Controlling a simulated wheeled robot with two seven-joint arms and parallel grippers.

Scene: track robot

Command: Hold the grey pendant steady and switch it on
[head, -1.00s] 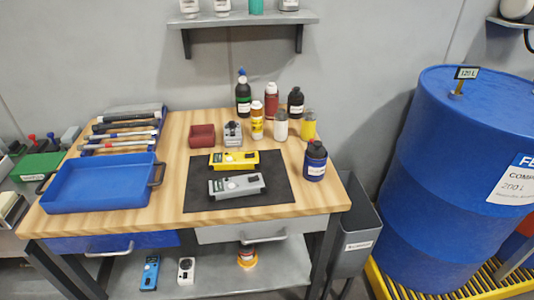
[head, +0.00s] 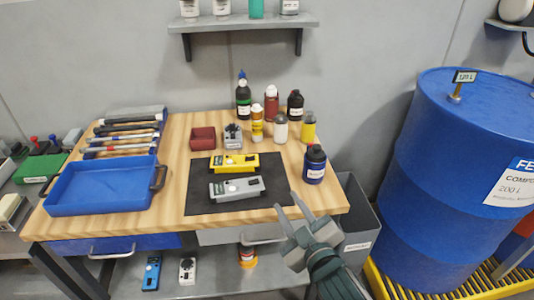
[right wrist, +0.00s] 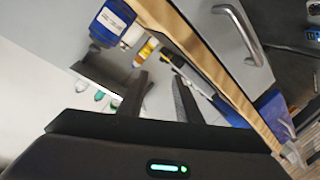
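The grey pendant (head: 236,188) lies flat on a black mat (head: 205,203) on the wooden bench, with a dark button and a small round mark on its top face. A yellow pendant (head: 234,163) lies just behind it. My right gripper (head: 288,206) is open and empty in the head view, at the bench's front right edge, to the right of the grey pendant and apart from it. In the right wrist view its two fingers (right wrist: 160,95) stand apart with nothing between them. My left gripper is in neither view.
A blue bottle (head: 314,164) stands at the bench's right edge, near my right gripper. Several bottles stand at the back. A blue tray (head: 100,206) sits at left, below a row of tools. A blue drum (head: 455,170) and a grey bin (head: 359,215) are to the right.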

